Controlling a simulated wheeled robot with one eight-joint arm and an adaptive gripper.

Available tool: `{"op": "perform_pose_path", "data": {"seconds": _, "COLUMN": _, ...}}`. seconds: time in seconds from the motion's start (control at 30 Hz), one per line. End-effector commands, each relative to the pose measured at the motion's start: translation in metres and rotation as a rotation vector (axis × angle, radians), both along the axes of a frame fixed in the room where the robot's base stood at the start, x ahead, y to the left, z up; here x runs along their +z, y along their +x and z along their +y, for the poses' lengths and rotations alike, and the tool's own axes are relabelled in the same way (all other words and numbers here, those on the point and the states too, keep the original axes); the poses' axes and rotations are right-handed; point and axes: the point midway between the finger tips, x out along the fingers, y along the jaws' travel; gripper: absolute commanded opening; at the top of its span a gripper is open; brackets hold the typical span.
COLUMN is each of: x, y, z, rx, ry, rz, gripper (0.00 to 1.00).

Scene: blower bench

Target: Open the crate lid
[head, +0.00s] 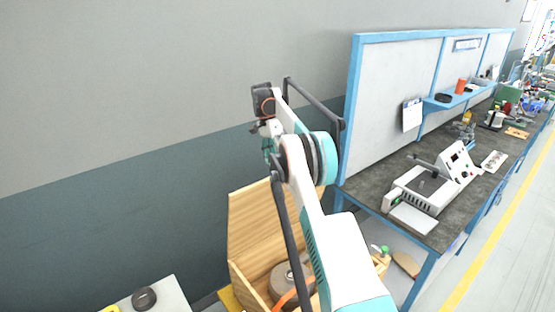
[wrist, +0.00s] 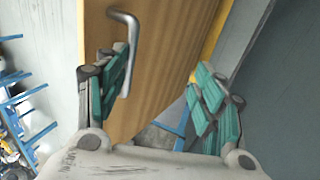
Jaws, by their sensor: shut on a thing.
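The wooden crate (head: 246,279) stands on the floor at the lower middle of the head view. Its lid (head: 253,213) is up, standing about upright at the back of the crate, so the inside shows. My gripper (head: 269,148) is above the lid's top edge in the head view, partly hidden by my arm. In the wrist view, the lid's wooden panel (wrist: 165,60) lies between the fingers of my gripper (wrist: 160,85). A grey metal lid handle (wrist: 127,35) is close to the left finger. The fingers are shut on the lid; their exact contact is unclear.
A round brown-and-grey item (head: 283,282) sits in the crate. A blue-framed workbench (head: 372,193) with a white machine (head: 436,187) stands right of the crate. A grey wall (head: 120,100) is behind. A pale table (head: 165,298) holds a dark ring at lower left.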

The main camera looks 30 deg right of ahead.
Motion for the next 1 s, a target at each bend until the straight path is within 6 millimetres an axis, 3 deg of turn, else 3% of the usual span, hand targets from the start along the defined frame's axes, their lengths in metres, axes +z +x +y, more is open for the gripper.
{"op": "perform_pose_path", "data": {"seconds": 0.47, "x": -0.006, "y": -0.004, "z": 0.002, "rx": 0.001, "ry": 0.005, "rz": -0.024, "gripper": 0.43}}
{"op": "perform_pose_path", "data": {"seconds": 1.0, "x": -0.010, "y": -0.046, "z": -0.002, "rx": 0.000, "ry": 0.013, "rz": -0.127, "gripper": 0.41}}
